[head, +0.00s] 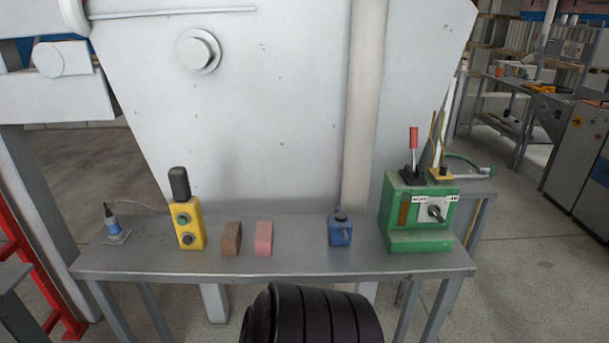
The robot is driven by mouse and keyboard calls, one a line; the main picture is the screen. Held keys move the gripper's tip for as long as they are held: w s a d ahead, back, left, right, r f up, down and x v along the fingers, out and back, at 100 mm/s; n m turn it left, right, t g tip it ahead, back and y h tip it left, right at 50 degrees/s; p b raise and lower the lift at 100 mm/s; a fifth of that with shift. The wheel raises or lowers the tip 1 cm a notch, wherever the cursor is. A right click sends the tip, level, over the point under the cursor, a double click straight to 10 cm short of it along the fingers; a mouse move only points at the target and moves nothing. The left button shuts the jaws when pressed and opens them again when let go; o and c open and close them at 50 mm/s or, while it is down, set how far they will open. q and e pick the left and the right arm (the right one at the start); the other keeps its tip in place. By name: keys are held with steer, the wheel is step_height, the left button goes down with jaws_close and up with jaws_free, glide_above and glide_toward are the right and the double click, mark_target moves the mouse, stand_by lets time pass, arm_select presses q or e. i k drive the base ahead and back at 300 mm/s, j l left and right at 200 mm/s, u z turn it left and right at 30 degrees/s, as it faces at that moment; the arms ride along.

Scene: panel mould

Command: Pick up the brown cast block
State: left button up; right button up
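The brown cast block (231,239) stands upright on the grey metal bench, between a yellow control box on its left and a pink block (264,239) close on its right. The brown and pink blocks are similar in size and apart, with a narrow gap between them. Neither of my grippers shows in the head view. Nothing touches the brown block from above, and its front is fully visible.
A large grey machine panel (250,120) rises behind. A black ribbed cylinder (312,315) shows at the bottom.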

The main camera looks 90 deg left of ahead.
mark_target(230, 239)
steer(key=u, duration=3.25)
steer(key=i+j+z, duration=0.75)
steer(key=j, duration=0.4)
